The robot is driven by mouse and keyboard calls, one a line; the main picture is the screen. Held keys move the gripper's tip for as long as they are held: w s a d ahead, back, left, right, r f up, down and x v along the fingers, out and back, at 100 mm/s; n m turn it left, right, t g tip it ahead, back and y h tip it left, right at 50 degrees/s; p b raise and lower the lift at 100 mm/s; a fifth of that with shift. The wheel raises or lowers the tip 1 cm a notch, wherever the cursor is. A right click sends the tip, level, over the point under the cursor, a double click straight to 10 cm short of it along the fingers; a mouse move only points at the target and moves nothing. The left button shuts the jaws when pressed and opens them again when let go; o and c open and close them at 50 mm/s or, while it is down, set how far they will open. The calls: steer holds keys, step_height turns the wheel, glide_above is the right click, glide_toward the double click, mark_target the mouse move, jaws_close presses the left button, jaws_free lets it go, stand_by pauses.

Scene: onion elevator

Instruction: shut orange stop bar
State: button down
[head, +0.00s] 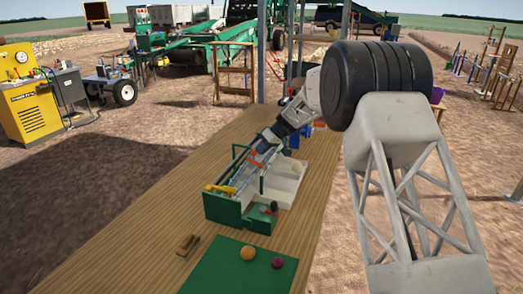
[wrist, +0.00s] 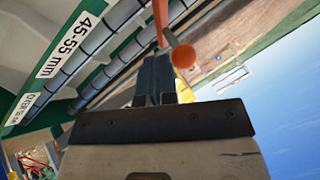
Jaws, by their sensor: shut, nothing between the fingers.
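The orange stop bar (wrist: 160,18) shows in the wrist view with a round orange knob (wrist: 183,56) at its near end. It lies across the far end of a channel with dark rollers. My gripper (wrist: 155,65) is shut and empty, its fingertips close to the bar and just left of the knob; I cannot tell whether they touch. In the head view, my gripper (head: 262,150) reaches down into the green and white sorter (head: 224,211) on the table. Small orange parts show near it there, too small to tell apart.
The sorter has labelled green lanes and a yellow piece (head: 221,189) at its near left. A green mat (head: 225,272) holds an orange ball (head: 248,253) and a dark red ball (head: 278,263). A brown block (head: 187,245) lies nearby. The wooden table's (head: 130,250) left side is clear.

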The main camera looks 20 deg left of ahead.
steer(key=shift+w+d+f, duration=0.1)
steer(key=shift+w+d, duration=0.2)
steer(key=shift+w, duration=0.15)
steer(key=w+d+f+v, duration=0.1)
steer(key=v, duration=1)
steer(key=shift+w+f, duration=0.15)
steer(key=shift+w, duration=0.2)
steer(key=shift+s, duration=0.1)
steer(key=m, duration=0.1)
steer(key=s+m+t, duration=0.1)
steer(key=s+m, duration=0.1)
steer(key=shift+s+d+f+t, duration=0.2)
steer(key=shift+d+f+t, duration=0.1)
steer(key=shift+f+t, duration=0.1)
steer(key=shift+a, duration=0.1)
